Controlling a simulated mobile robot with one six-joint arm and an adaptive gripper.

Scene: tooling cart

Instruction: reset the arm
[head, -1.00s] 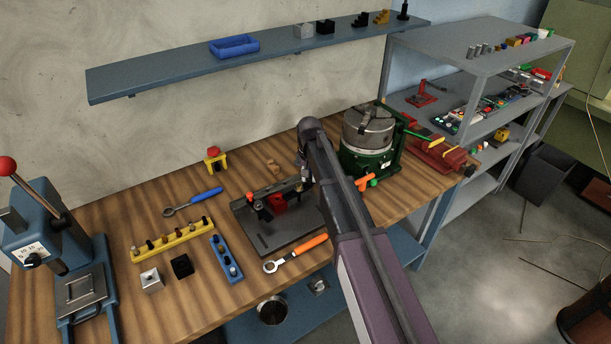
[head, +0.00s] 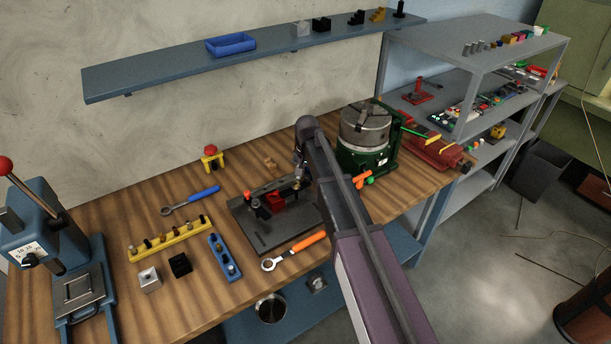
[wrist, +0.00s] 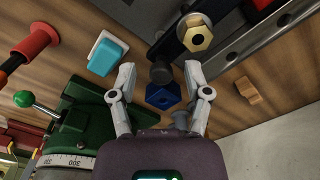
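My gripper (wrist: 160,72) is in the wrist view with its two pale fingers spread apart and nothing gripped between them. A blue hex-shaped piece (wrist: 162,96) and a dark cylindrical part show in the gap, seemingly beyond the fingers; their distance is hard to tell. In the head view my arm reaches over the front of the bench, and its end hangs above the back right of the dark fixture plate (head: 263,236). There the gripper is mostly hidden behind my arm; only a small part (head: 300,166) shows.
The green chuck unit (head: 366,160) stands close to the right of my arm. An orange-handled wrench (head: 308,241), a yellow peg rack (head: 170,240) and a blue press (head: 60,240) are on the wooden bench. A shelf (head: 160,74) runs along the wall.

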